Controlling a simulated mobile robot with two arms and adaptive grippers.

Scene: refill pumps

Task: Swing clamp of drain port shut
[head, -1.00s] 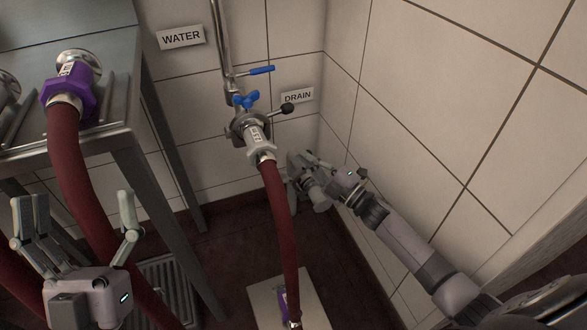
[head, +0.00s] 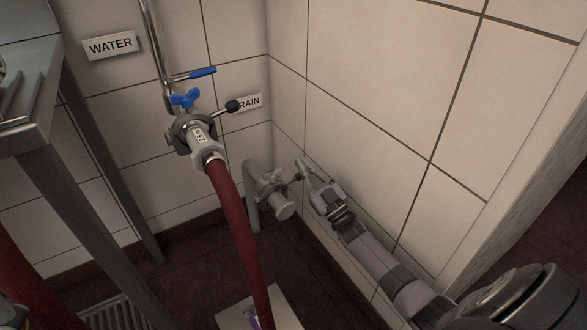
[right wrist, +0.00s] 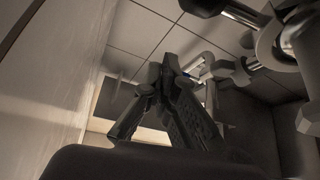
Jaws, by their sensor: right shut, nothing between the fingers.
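The drain port (head: 284,211) is a grey capped pipe end low in the wall corner, below the DRAIN sign. Its clamp (head: 268,186) sits around the joint, with a black-knobbed lever (head: 297,178) reaching right toward my gripper. I cannot tell whether the clamp is fully closed. My right gripper (head: 301,164) is shut and empty, just right of the clamp by the right wall. Contact with the knob is unclear. In the right wrist view the shut fingers (right wrist: 163,88) show, with a dark knob (right wrist: 203,5) and metal fitting at upper right. My left gripper is out of view.
A red hose (head: 238,225) hangs from the upper port, left of the drain port. That port has a blue wing nut (head: 185,98) and a black-knobbed lever (head: 232,106). A steel table (head: 85,185) stands at left. The tiled wall is close on the right.

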